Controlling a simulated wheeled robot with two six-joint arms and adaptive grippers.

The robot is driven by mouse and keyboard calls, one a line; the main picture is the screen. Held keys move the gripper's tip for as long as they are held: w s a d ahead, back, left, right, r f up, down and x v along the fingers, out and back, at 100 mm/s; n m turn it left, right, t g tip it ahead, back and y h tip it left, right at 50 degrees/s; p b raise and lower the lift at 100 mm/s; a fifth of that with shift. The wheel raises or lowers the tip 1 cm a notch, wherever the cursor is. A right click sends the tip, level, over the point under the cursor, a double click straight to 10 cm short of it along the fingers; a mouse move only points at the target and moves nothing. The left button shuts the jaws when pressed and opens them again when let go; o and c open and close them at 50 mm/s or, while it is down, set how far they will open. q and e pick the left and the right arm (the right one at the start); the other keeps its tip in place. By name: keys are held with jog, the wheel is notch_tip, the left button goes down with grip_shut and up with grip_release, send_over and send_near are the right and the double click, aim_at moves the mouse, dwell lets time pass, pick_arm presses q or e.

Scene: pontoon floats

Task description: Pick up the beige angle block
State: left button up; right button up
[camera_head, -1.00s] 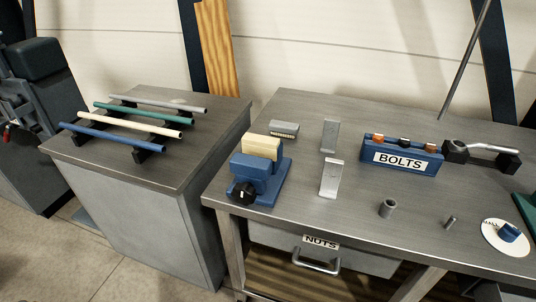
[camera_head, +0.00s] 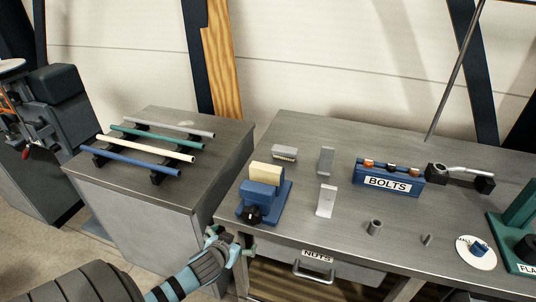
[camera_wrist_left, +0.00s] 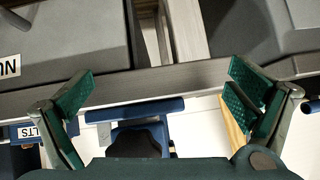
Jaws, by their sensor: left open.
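The beige block (camera_head: 265,173) sits at the back of the blue vise (camera_head: 256,203) at the left end of the long metal table. Its lower part is hidden by the vise. My left gripper (camera_head: 229,244) is low in front of the table's left corner, apart from the vise and nearer to me. In the left wrist view my left gripper (camera_wrist_left: 160,85) is open and empty, its green pads wide apart. Blue parts that look like the vise (camera_wrist_left: 140,135) show beyond the table edge there; I cannot pick out the beige block. My right gripper is not in view.
The long table (camera_head: 300,245) also carries two grey angle pieces (camera_head: 326,200), a blue BOLTS holder (camera_head: 387,182) and a grey cylinder (camera_head: 375,227). A NUTS drawer (camera_head: 318,270) is under its front edge. A side cabinet (camera_head: 150,200) with several rods stands left.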

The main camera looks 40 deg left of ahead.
aim_at(264, 170)
pick_arm(q)
jog(key=w+d+r+n+t+p, duration=0.1)
jog(key=w+d+r+t, duration=0.1)
jog(key=r, duration=0.9)
jog(key=w+d+r+t+p, duration=0.1)
jog(key=w+r+p, duration=0.1)
jog(key=r, duration=0.8)
jog(key=b+x, duration=0.1)
jog(key=x, duration=1.2)
jog(key=shift+w+b, duration=0.3)
jog(key=shift+w, duration=0.1)
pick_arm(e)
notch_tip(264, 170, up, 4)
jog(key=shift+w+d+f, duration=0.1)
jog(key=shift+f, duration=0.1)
pick_arm(q)
jog(key=shift+r+t, duration=0.1)
jog(key=shift+t, duration=0.2)
jog(key=c, duration=1.1)
